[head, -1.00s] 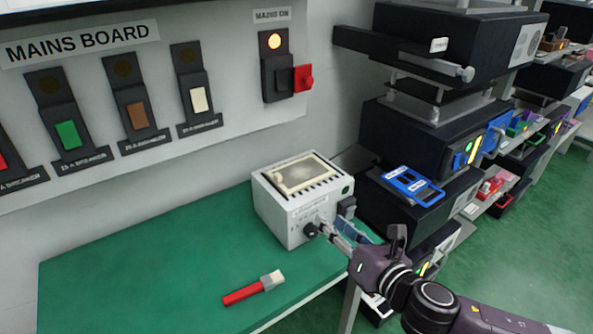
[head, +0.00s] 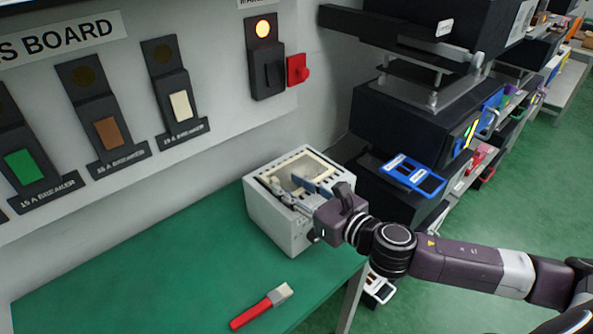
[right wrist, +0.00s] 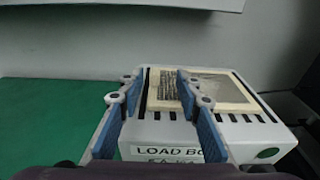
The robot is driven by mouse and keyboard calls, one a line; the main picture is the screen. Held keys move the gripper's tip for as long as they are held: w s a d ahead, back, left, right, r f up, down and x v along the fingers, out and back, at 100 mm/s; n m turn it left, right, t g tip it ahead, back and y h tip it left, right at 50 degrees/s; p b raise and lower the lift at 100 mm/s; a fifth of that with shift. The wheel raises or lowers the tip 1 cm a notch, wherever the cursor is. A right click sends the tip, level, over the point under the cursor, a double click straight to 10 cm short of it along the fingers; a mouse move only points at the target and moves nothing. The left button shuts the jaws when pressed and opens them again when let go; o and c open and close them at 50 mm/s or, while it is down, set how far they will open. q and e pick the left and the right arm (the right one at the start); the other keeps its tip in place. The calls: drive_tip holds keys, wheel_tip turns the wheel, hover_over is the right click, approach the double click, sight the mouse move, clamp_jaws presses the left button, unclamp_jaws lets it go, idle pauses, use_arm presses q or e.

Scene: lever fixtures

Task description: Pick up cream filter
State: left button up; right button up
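The cream filter (head: 303,170) is a flat cream frame around a grey mesh. It lies on top of the white load box (head: 266,216). In the right wrist view the filter (right wrist: 235,88) shows with its left edge seen between my fingers. My right gripper (head: 287,188) is over the box top, and its fingers hide part of the filter in the head view. In the right wrist view the gripper (right wrist: 158,80) is open, its two blue-padded fingers apart. I cannot tell whether they touch the filter. My left gripper is not in view.
A red-handled brush (head: 262,306) lies on the green bench (head: 140,285). Black units (head: 405,125) with a blue frame (head: 412,175) stand close on the right. The mains board (head: 215,75) is on the wall behind.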

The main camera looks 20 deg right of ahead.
sight(278, 182)
drive_tip(key=shift+w+a+p, duration=0.5)
drive_tip(key=shift+w+a, duration=0.2)
drive_tip(key=shift+w, duration=0.35)
drive_tip(key=x, duration=0.2)
drive_tip(key=shift+w+a+f+p, duration=0.15)
drive_tip(key=shift+w+f+p, duration=0.1)
drive_tip(key=shift+f+p, duration=0.1)
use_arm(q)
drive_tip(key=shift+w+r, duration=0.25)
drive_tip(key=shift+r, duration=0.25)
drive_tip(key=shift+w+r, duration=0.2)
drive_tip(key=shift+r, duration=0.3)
use_arm(e)
clamp_jaws()
